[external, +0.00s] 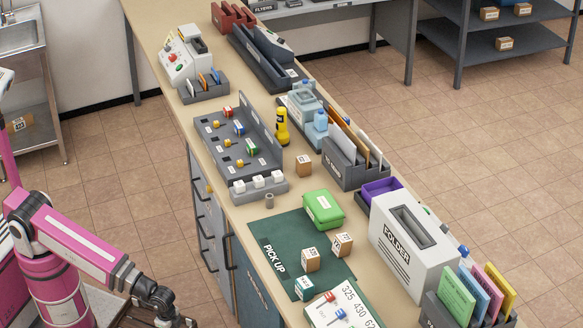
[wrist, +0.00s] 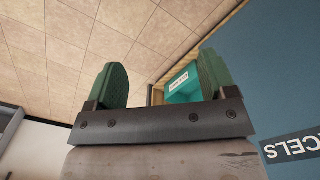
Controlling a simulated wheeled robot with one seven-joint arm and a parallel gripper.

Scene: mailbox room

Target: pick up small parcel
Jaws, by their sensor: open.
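A smaller teal box (external: 303,288) stands at the mat's near edge. A third brown parcel (external: 304,166) stands farther back, off the mat. Which one is the small parcel I cannot tell. My gripper (wrist: 163,88) is open and empty, its green finger pads wide apart. In the external view my wrist hangs low left of the counter, apart from the parcels; no loose parcel is clear between the fingers in the wrist view.
A green case (external: 323,208) lies at the mat's back edge. A grey FOLDER machine (external: 412,243) stands to its right. A dark switch panel (external: 240,143) stands behind. Cabinet drawers with handles (external: 203,217) face my arm. A blue panel (wrist: 280,80) is close in the wrist view.

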